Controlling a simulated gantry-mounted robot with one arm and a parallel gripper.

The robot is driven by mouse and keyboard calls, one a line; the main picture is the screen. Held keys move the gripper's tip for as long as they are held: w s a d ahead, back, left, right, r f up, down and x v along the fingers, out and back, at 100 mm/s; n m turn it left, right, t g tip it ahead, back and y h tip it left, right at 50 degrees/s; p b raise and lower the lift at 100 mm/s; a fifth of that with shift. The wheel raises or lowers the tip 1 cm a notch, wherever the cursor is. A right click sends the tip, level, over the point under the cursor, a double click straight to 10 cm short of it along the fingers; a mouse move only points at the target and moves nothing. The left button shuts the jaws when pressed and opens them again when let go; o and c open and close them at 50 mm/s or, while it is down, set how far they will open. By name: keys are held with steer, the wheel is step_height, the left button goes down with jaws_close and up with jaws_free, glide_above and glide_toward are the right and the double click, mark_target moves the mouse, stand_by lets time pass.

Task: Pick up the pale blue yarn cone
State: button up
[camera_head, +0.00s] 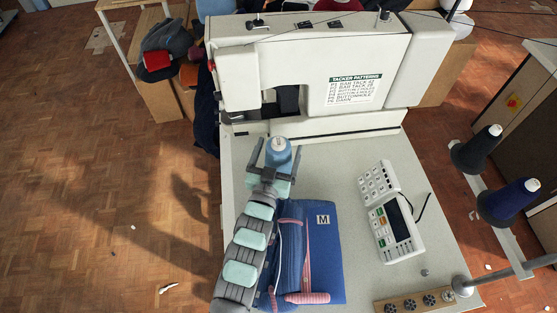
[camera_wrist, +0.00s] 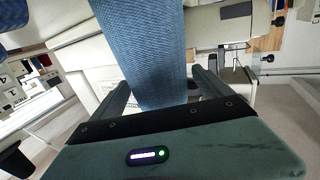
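The pale blue yarn cone (camera_head: 278,153) is in front of the sewing machine in the head view, its pale tip upward. My gripper (camera_head: 276,175) is at the cone, with one finger on each side. In the wrist view, the ribbed blue cone (camera_wrist: 146,50) fills the space between the fingers (camera_wrist: 160,88).
The white machine (camera_head: 310,65) stands behind the cone. Folded blue cloth (camera_head: 322,245) lies beside my arm. A control panel (camera_head: 392,228) is to the right on the pale tabletop (camera_head: 345,165). Dark cones (camera_head: 476,152) (camera_head: 510,203) stand on a rack at the right.

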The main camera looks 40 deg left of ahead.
jaws_close()
stand_by(0.8)
